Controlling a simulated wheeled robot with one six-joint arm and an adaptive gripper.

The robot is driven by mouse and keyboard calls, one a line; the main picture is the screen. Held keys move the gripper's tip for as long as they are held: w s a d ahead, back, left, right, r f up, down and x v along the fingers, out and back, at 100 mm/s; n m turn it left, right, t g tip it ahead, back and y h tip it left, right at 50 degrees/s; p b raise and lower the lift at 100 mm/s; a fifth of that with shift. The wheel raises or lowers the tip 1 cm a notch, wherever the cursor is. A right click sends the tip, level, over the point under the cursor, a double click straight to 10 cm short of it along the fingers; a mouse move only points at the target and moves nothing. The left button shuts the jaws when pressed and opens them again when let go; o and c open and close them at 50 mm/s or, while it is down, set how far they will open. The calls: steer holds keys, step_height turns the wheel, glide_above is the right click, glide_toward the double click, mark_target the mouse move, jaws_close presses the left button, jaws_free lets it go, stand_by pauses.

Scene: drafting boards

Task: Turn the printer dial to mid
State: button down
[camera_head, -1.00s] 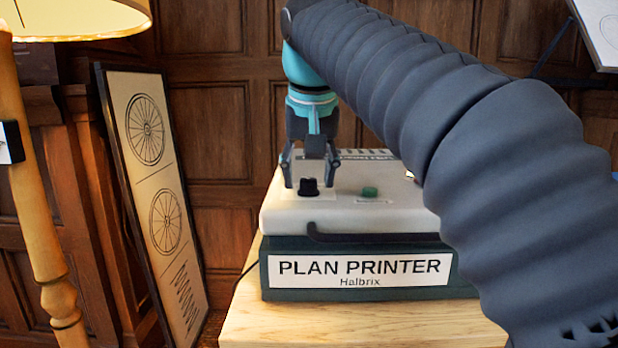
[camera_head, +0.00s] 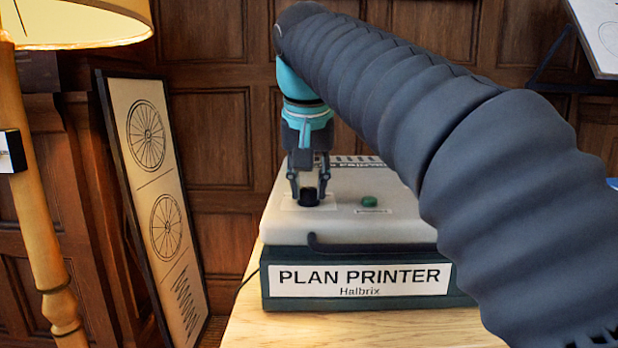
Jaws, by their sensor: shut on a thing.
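The plan printer (camera_head: 400,232) is a pale-topped machine with a dark green base, on a wooden stand. Its black dial (camera_head: 308,198) sits on a light label at the top left of the lid. My gripper (camera_head: 308,194) points down over the dial, with a finger on its left and right sides, shut on it. The dial's pointer and the marks on its label are too small or too covered to read. A green button (camera_head: 369,202) is to the right of the dial, apart from the gripper.
My dark sleeved arm crosses the right side and hides the printer's right part. A framed wheel drawing (camera_head: 155,205) leans at the left, near a lamp (camera_head: 80,22) on a wooden post. The wooden stand (camera_head: 380,328) is bare in front of the printer.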

steer(key=m+p, duration=0.1)
steer(key=m, duration=0.1)
steer(key=m+h+p, duration=0.1)
steer(key=m+p, duration=0.1)
steer(key=shift+a+r+g+h, duration=0.15)
steer(key=shift+r+g+h, duration=0.05)
steer(key=shift+g+h, duration=0.1)
steer(key=shift+w+a+f+m+g+h+p, duration=0.15)
steer(key=shift+m+h+p, duration=0.1)
steer(key=shift+m, duration=0.5)
steer(key=shift+s+d+m+g+h+p, duration=0.1)
steer(key=shift+m+h+p, duration=0.15)
steer(key=shift+m, duration=0.55)
steer(key=shift+w+a+f+m+g+h+p, duration=0.15)
steer(key=shift+m+h, duration=0.15)
steer(key=shift+m, duration=0.45)
steer(key=shift+d, duration=0.1)
steer(key=c, duration=0.9)
jaws_free()
steer(key=shift+o, duration=0.2)
steer(key=shift+r, duration=0.1)
steer(key=shift+r, duration=0.1)
steer(key=v, duration=0.7)
steer(key=shift+r, duration=0.15)
